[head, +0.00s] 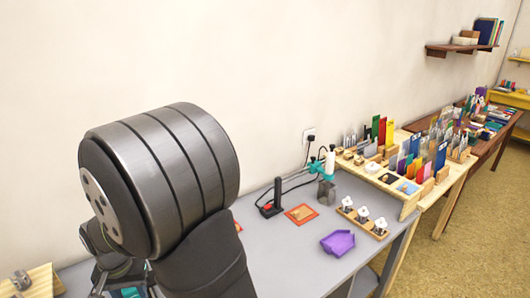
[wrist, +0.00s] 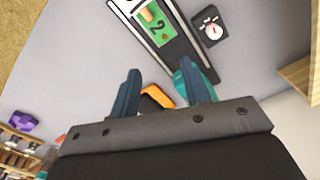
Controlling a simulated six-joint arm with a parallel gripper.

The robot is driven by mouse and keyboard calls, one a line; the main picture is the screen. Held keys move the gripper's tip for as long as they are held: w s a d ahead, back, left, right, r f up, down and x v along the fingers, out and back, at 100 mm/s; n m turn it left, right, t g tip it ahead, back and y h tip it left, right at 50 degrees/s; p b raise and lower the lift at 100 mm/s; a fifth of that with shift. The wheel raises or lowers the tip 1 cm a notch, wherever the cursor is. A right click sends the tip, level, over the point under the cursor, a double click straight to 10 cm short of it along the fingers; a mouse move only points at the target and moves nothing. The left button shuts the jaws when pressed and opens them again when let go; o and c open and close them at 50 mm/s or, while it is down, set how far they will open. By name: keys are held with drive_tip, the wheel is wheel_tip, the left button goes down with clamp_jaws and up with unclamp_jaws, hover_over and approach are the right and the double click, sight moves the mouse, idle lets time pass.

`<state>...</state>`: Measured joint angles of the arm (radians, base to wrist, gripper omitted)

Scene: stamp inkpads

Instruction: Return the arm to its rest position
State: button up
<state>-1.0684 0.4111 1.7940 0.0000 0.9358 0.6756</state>
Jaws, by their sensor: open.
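My gripper (wrist: 162,84) shows in the wrist view with its two blue-grey fingers spread apart. Nothing sits clasped between them. An orange and black item (wrist: 157,97) lies beyond the gap between the fingers, partly hidden by the gripper body. In the head view my large dark arm covers the left middle, and I cannot make out the fingertips there.
Ahead of the fingers lie a green card marked 2 (wrist: 157,27) on a black-edged strip and a small dark device with a white dial (wrist: 210,27). A purple tray (head: 338,243), a red-edged pad (head: 301,213) and a wooden stamp holder (head: 364,221) stand on the grey table (head: 290,268).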

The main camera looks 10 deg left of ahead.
wheel_tip(320, 180, up, 3)
drive_tip(key=shift+r, duration=0.2)
